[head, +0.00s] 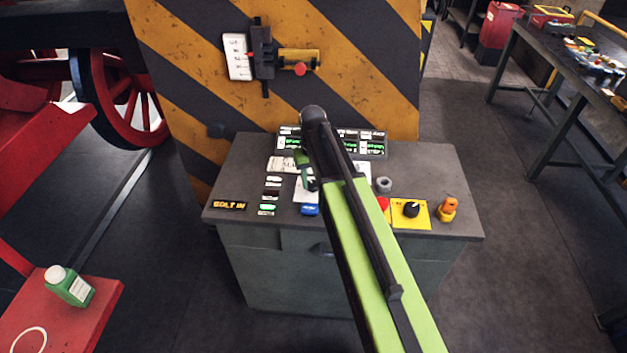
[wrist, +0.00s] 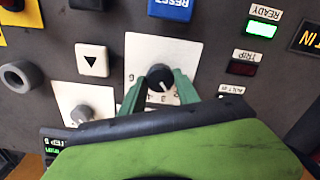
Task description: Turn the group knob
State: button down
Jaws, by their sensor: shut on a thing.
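The group knob (wrist: 159,75) is a dark round knob with a pale pointer mark. It sits on a white plate with numbers around it, in the middle of the wrist view. My gripper (wrist: 160,88) has its two green fingers on either side of the knob and is shut on it. In the head view, my gripper (head: 304,172) is over the left-middle part of the grey console (head: 270,165). My arm hides most of the knob there, and part of its white plate (head: 305,192) shows.
A blue RESET button (wrist: 171,8) and a down-arrow button (wrist: 92,60) are close by. A smaller grey knob (wrist: 82,113) is on another white plate. The READY lamp (wrist: 261,29) glows green. A yellow-plated black switch (head: 411,209) and an orange switch (head: 448,207) stand at the console's right.

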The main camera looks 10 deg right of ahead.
aim_at(313, 183)
jog(key=n, duration=0.7)
jog(key=shift+s, duration=0.15)
dwell(0.4)
jog(key=c, duration=0.9)
grip_release()
notch_tip(313, 183, up, 17)
jog(key=p, duration=1.7)
jog(key=shift+r, duration=0.2)
